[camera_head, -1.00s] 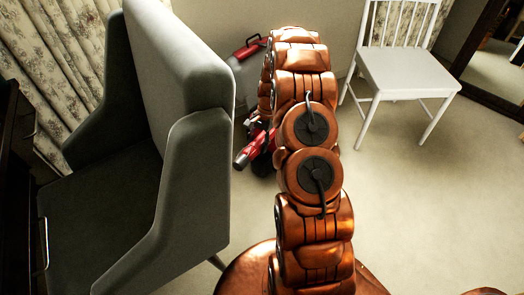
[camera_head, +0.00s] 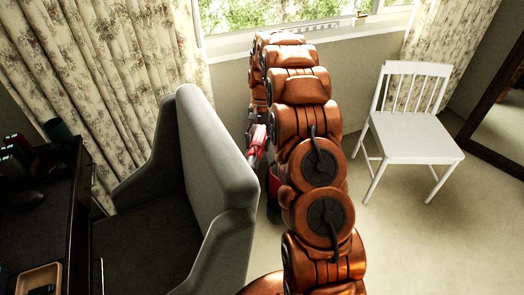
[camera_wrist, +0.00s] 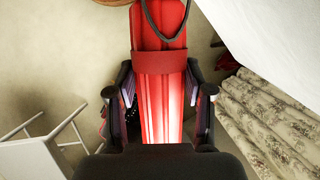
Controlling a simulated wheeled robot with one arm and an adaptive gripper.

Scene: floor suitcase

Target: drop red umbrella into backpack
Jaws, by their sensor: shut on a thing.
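A long red umbrella (camera_wrist: 163,85) with a dark strap loop lies between the two black fingers of my gripper (camera_wrist: 160,98) in the wrist view. The fingers are shut on its sides. In the head view only a piece of the red umbrella (camera_head: 256,142) shows at the left of my copper arm, beside the armchair back. My gripper is mostly hidden there behind my arm. I cannot make out the backpack for sure; a dark and red item (camera_wrist: 229,64) shows partly at the right in the wrist view.
A grey armchair (camera_head: 222,170) stands close at the left of my arm. A dark desk (camera_head: 55,225) is at the far left. A white chair (camera_head: 413,135) stands at the right. Curtains (camera_head: 110,75) and a window (camera_head: 230,17) are behind. Pale floor is clear at the front right.

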